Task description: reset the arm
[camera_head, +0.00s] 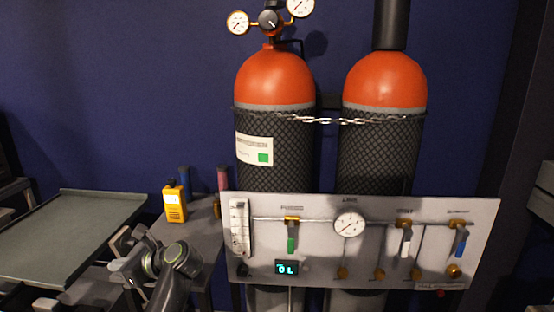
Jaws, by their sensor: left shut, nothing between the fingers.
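My left gripper (130,243) is at the lower left of the head view, in front of the gap between the grey tray and the small grey table. Its dark wrist and forearm come up from the bottom edge. Its fingers are shut and hold nothing, and they are apart from the panel. My right gripper is not in view.
A grey gas panel (375,255) with a gauge, valves and a lit display stands right of my left arm. Two orange-topped cylinders (275,78) are chained behind it. A yellow handheld meter (174,203) stands on the small table (190,238). A flat tray (65,235) is at left.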

